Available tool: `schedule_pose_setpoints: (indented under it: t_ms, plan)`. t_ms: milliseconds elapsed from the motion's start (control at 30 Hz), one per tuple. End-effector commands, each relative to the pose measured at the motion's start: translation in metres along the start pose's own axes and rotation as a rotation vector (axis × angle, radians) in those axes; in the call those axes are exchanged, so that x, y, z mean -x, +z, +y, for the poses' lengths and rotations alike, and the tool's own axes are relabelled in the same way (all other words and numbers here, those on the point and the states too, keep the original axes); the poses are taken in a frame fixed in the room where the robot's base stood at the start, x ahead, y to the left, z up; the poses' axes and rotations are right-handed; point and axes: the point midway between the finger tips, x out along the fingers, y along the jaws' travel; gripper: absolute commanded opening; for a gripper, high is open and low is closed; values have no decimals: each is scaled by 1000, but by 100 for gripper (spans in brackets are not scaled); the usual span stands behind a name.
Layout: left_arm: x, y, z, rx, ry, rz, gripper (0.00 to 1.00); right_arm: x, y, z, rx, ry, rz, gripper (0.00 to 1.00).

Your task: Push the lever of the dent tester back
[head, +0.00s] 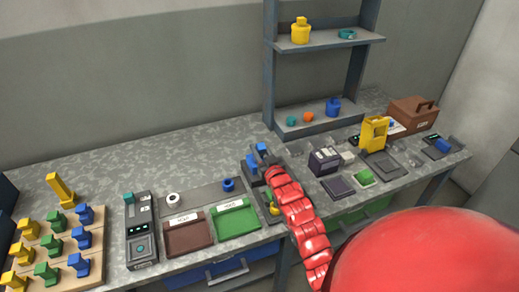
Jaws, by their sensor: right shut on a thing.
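A grey device with blue parts (251,165), which looks like the dent tester, stands at the middle of the bench. My right gripper (272,174), at the end of a red segmented arm, reaches over its right side. The gripper appears shut on the lever there, but its fingertips and the lever are mostly hidden by the red links. A small yellow part (275,210) shows low beside the arm. My left gripper is not in view.
A brown tray (188,234) and green tray (235,219) lie left of the device, with a dark instrument (140,247) beyond. A wooden board (100,212) carries several coloured parts. A yellow device (373,133) and dark box (324,160) stand right. A shelf (325,39) rises behind.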

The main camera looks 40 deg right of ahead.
Motion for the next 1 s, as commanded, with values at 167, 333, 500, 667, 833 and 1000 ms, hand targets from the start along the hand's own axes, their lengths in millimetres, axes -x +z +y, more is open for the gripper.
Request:
schedule_pose_setpoints:
  t_ms: [167, 333, 500, 667, 833, 1000]
  plan:
    - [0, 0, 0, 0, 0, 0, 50, 0, 0, 0, 0, 0, -1, 0]
    - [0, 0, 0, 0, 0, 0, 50, 0, 0, 0, 0, 0, -1, 0]
    - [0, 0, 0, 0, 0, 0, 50, -1, 0, 0, 0, 1, -18, 0]
    - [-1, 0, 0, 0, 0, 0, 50, -6, -2, 0, 1, 1, -74, 0]
    - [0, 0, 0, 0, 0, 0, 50, -17, -7, 0, 1, -1, -180, 0]
    - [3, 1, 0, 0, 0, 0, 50, -31, -8, 0, -1, -1, -321, 0]
